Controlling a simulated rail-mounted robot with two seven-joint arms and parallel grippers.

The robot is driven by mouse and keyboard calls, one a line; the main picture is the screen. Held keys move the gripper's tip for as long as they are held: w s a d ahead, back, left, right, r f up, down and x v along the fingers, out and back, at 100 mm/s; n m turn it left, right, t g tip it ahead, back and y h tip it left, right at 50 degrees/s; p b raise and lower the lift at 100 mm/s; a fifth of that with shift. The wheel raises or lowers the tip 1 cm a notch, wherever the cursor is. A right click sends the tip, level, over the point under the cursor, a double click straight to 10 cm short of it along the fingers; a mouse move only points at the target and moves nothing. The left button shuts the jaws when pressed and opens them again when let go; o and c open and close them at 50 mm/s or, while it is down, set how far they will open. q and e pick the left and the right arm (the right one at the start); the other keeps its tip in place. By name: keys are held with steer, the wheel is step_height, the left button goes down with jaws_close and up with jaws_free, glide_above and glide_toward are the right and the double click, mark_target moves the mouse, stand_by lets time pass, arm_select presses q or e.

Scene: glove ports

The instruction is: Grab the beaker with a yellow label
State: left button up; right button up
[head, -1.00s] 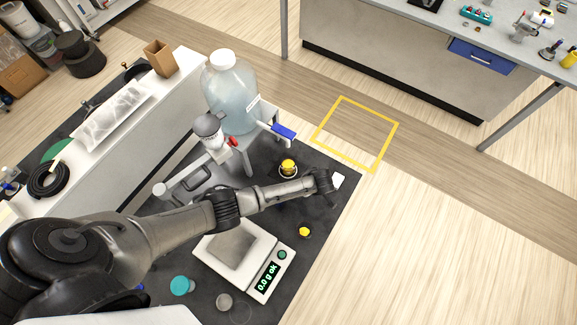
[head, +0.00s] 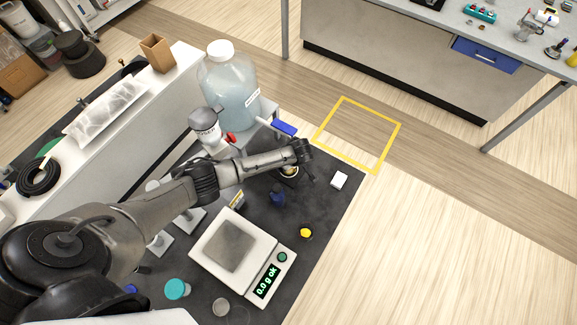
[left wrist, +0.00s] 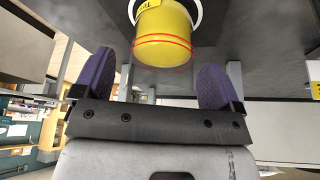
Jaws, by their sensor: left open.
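In the left wrist view a yellow cylindrical vessel (left wrist: 163,38) with red lines around it and a white rim stands just ahead, between the two fingers of my left gripper (left wrist: 157,78). Part of a yellow label with dark letters shows at the top edge, by the white rim. The fingers are apart and I see no contact with the vessel. In the head view my left gripper (head: 303,160) is over the dark bench, and the round vessel (head: 289,171) is partly hidden beneath it. My right gripper is not in view.
A white balance (head: 232,245) reading 0.0 g stands in front. A large clear bottle (head: 228,90) and a stand with a blue handle (head: 284,127) are behind.

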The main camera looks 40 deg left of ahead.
arm_select(q)
steer(key=shift+f, duration=0.45)
steer(key=c, duration=1.2)
steer(key=shift+o, duration=0.2)
steer(key=shift+r, duration=0.1)
